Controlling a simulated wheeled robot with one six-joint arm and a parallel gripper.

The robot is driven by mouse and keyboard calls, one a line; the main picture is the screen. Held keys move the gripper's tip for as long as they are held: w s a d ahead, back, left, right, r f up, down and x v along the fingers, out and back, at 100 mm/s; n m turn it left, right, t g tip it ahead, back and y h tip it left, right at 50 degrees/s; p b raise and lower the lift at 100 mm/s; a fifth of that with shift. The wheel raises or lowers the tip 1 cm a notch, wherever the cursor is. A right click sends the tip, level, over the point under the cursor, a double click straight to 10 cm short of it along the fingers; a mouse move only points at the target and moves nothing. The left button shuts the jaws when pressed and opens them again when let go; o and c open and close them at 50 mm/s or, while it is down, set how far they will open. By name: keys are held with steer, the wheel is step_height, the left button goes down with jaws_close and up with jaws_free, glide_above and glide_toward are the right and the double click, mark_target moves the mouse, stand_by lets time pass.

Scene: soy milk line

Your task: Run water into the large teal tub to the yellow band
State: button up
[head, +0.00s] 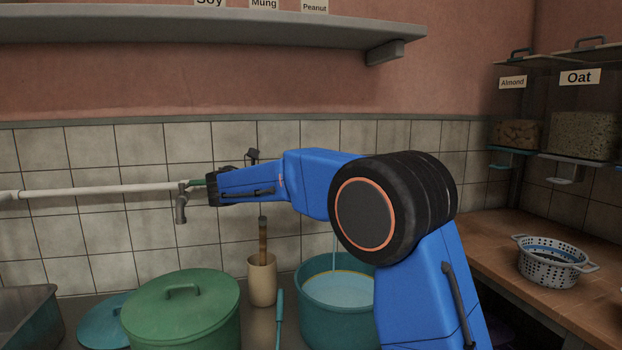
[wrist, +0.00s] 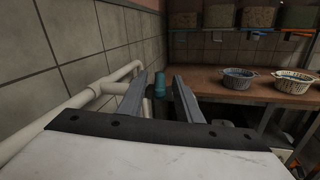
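The large teal tub (head: 340,320) stands on the counter below my arm, partly hidden by it on the right. Pale water stands in it, and a yellow band (head: 345,271) shows on the far inside wall just above the water. A thin stream (head: 334,243) falls into the tub; its source is hidden behind my arm. My gripper (head: 205,187) is at the left, beside a grey tap (head: 181,203) on the white pipe. In the wrist view its fingers (wrist: 160,75) are apart, with a teal cylinder (wrist: 160,86) showing between them, clear of both.
A green lidded pot (head: 182,312) and a beige cup (head: 262,280) with a brown-handled tool stand left of the tub. A teal handle (head: 279,318) rises between them and the tub. A grey colander (head: 550,265) is on the right wooden counter. A shelf (head: 200,25) hangs above.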

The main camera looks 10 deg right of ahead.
steer(key=v, duration=1.7)
steer(key=shift+a, duration=0.1)
steer(key=shift+c, duration=0.4)
